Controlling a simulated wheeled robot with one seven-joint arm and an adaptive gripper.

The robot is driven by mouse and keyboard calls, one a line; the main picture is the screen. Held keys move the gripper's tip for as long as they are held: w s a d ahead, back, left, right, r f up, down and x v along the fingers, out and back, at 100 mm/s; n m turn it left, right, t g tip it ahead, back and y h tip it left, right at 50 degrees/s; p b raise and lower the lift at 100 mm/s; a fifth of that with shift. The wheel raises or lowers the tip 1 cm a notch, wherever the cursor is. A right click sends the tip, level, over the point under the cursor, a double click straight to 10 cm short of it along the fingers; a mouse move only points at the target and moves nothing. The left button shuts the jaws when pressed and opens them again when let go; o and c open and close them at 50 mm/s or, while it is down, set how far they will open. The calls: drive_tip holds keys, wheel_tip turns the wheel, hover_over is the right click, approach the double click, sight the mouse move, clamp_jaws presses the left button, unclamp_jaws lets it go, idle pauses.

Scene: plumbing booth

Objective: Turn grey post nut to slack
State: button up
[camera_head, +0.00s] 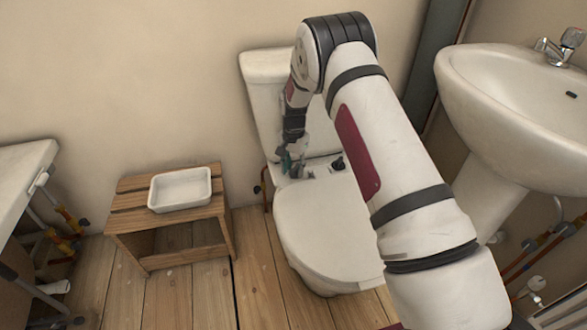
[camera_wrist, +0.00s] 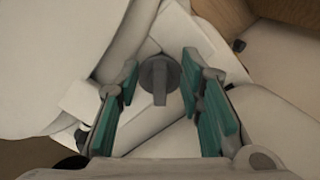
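The grey post nut (camera_wrist: 158,78) shows in the wrist view as a round grey piece with a flat tab pointing down the picture. It sits on the white toilet's rear ledge. My gripper (camera_wrist: 161,70) is open, with its teal fingers to the left and right of the nut and a visible gap on each side. I cannot tell how far the fingertips are above the ledge. In the head view my gripper (camera_head: 290,164) points down at the back left of the toilet seat (camera_head: 318,225); the nut there is hidden or too small to make out.
A dark knob (camera_head: 338,163) stands on the ledge to the right of my gripper. The toilet tank (camera_head: 264,100) rises behind it. A wooden stool (camera_head: 128,222) with a white tray (camera_head: 180,206) is at left. A washbasin (camera_head: 510,105) is at right.

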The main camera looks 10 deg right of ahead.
clamp_jaws()
drive_tip(key=shift+n, duration=0.4)
drive_tip(key=n, duration=0.1)
drive_tip(key=n+p, duration=0.1)
drive_tip(key=n, duration=0.1)
drive_tip(key=shift+s+d+n+p, duration=0.2)
drive_tip(key=shift+d+n+p, duration=0.05)
drive_tip(key=shift+n+p, duration=0.1)
drive_tip(key=n, duration=0.3)
drive_tip(key=n+p, duration=0.1)
drive_tip(key=shift+d+n, duration=0.25)
drive_tip(key=n, duration=0.4)
drive_tip(key=shift+d+n+p, duration=0.3)
drive_tip(key=shift+w+d+n, duration=0.1)
drive_tip(key=shift+n, duration=0.95)
drive_tip(key=shift+w+d+n, duration=0.1)
drive_tip(key=shift+n, duration=0.95)
